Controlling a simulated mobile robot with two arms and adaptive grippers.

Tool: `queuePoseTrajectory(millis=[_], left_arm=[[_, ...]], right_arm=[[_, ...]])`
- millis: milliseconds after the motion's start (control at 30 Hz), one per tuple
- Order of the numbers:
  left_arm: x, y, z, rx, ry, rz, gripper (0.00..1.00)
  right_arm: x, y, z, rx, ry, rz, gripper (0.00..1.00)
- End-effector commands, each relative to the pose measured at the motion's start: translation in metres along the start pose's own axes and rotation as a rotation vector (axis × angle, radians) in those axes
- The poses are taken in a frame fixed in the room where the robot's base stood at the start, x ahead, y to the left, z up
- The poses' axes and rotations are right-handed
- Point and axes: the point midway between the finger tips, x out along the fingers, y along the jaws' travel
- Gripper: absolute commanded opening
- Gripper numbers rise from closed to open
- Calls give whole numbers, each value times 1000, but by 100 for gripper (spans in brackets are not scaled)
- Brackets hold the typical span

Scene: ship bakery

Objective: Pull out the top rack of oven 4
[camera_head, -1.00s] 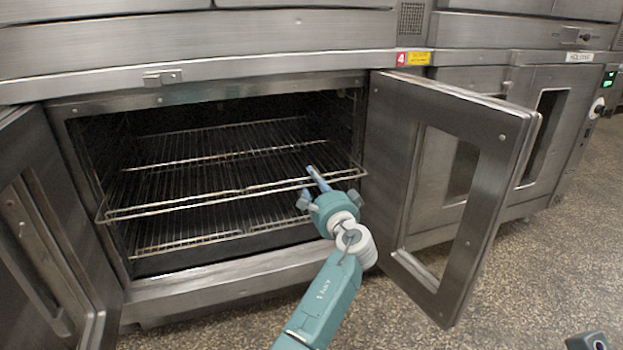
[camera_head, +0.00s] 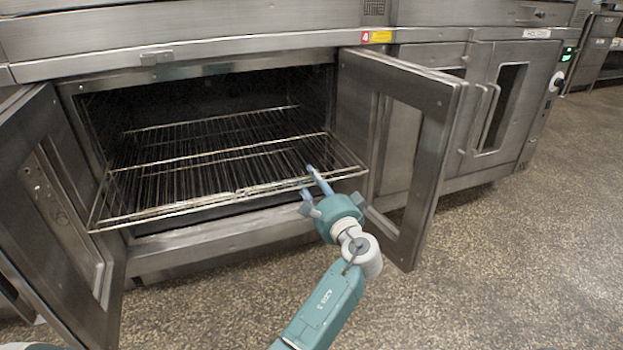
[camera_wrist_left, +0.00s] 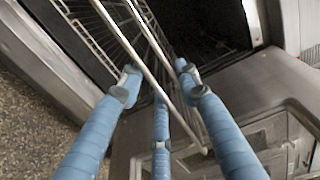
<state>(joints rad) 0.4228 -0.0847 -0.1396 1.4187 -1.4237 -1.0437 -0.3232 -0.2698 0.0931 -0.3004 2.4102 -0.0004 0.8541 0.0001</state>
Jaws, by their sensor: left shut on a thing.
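Oven 4, marked by a red label (camera_head: 365,37), stands with both doors open. Its top rack (camera_head: 203,208) is a wire rack that sticks out past the oven front, more at its front edge. My left gripper (camera_head: 311,184) is shut on the front rail of the rack, near its right end. In the left wrist view the blue fingers (camera_wrist_left: 160,92) are around the rack's rails (camera_wrist_left: 150,65). The lower part of the oven is mostly hidden behind the top rack. My right gripper is not in view.
The right oven door (camera_head: 400,150) stands open close to the right of my left gripper. The left door (camera_head: 60,200) is also open. Another closed oven (camera_head: 500,110) is at the right. The speckled floor (camera_head: 480,280) in front is clear.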

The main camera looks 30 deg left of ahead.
Motion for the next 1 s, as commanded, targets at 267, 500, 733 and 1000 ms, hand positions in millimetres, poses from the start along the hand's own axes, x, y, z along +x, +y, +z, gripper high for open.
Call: queuePoseTrajectory(millis=[267, 500, 733, 1000], left_arm=[[0, 1, 1, 3, -3, 0, 37], [0, 1, 1, 1, -1, 0, 53], [-7, 1, 0, 0, 1, 0, 53], [-51, 2, 0, 1, 0, 3, 53]], right_arm=[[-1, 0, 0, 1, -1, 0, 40], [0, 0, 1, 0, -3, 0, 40], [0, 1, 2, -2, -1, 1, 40], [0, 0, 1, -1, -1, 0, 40]])
